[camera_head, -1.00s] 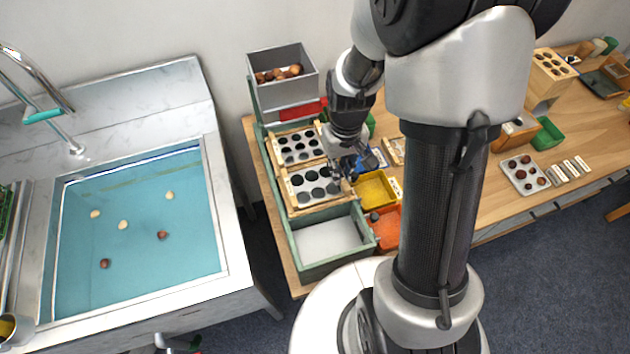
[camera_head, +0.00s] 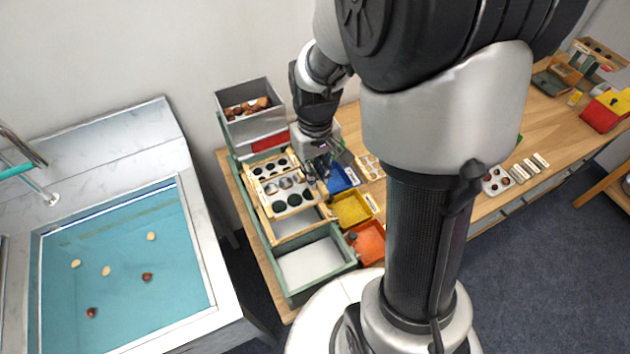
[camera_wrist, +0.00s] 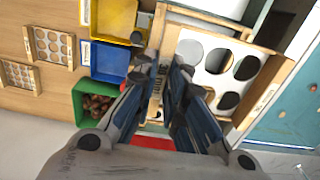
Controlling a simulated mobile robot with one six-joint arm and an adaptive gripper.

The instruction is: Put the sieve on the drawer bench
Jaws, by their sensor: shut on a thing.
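The sieve (camera_head: 288,192), a pale plate with round holes in a wooden frame, is over the green-sided stand at the left end of the wooden bench. In the wrist view, the sieve (camera_wrist: 222,79) fills the upper right, roughly level with my fingers. My gripper (camera_head: 322,172) is shut on the right side of its frame; the fingers in the wrist view (camera_wrist: 166,72) hide the exact grip. The sieve overlaps a second holed plate behind it. The wooden bench (camera_head: 540,118) runs to the right, with grey drawer fronts (camera_head: 503,212) along its near side.
Blue (camera_head: 342,178), yellow (camera_head: 352,208) and orange (camera_head: 368,242) bins stand right of the stand. A grey hopper (camera_head: 248,98) with chestnuts rises behind it. A sink (camera_head: 205,225) lies left. Small holed trays and bins occupy the bench's right side, with bare wood between.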

